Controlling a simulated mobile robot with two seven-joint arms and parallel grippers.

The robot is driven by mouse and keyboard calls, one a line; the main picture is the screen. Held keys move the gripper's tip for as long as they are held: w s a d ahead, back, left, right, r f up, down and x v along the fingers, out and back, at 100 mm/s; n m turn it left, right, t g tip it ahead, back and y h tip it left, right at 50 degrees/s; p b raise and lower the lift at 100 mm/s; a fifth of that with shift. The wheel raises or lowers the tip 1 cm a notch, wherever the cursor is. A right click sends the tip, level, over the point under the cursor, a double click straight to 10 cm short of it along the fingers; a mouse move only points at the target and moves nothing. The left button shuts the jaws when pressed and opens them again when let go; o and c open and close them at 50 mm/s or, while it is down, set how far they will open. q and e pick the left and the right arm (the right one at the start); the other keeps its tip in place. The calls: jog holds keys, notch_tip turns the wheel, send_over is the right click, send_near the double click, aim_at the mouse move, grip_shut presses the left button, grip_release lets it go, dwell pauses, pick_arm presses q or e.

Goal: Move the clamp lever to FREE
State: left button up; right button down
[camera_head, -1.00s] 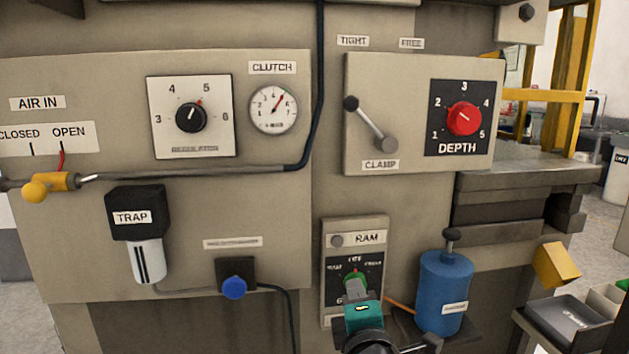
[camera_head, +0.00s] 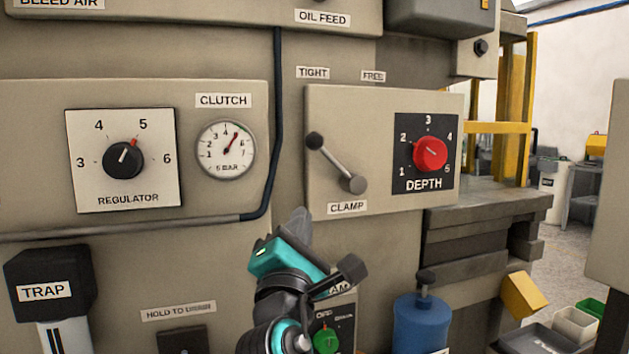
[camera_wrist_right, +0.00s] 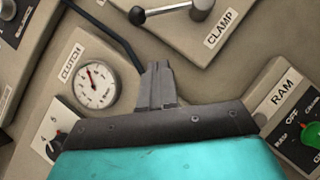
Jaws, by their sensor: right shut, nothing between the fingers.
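The clamp lever (camera_head: 335,163) is a grey bar on the panel above the CLAMP label (camera_head: 347,207). Its black ball knob (camera_head: 314,140) points up and left, below the TIGHT label (camera_head: 312,73). Its round grey hub (camera_head: 353,184) is at the lower right. The FREE label (camera_head: 373,76) is up and right of the knob. My right gripper (camera_head: 299,222) is shut and empty, below and left of the hub, apart from the lever in the picture. In the right wrist view the shut fingers (camera_wrist_right: 158,82) show below the lever (camera_wrist_right: 168,12). My left gripper is not in view.
The red DEPTH knob (camera_head: 430,153) sits right of the lever on the same panel. The clutch gauge (camera_head: 226,150) and a dark pipe (camera_head: 277,120) are on the left. The RAM panel's green knob (camera_head: 326,341) and a blue canister (camera_head: 420,322) are below.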

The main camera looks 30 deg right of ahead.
aim_at(335, 164)
jog(key=x, duration=0.4)
jog(key=s+r+p+x, duration=0.1)
jog(key=x, duration=0.3)
jog(key=s+d+p+x, duration=0.1)
jog(key=x, duration=0.3)
jog(key=shift+w+d+r, duration=0.3)
jog(key=shift+d+r, duration=0.05)
jog(key=shift+r, duration=0.15)
jog(key=shift+w, duration=0.1)
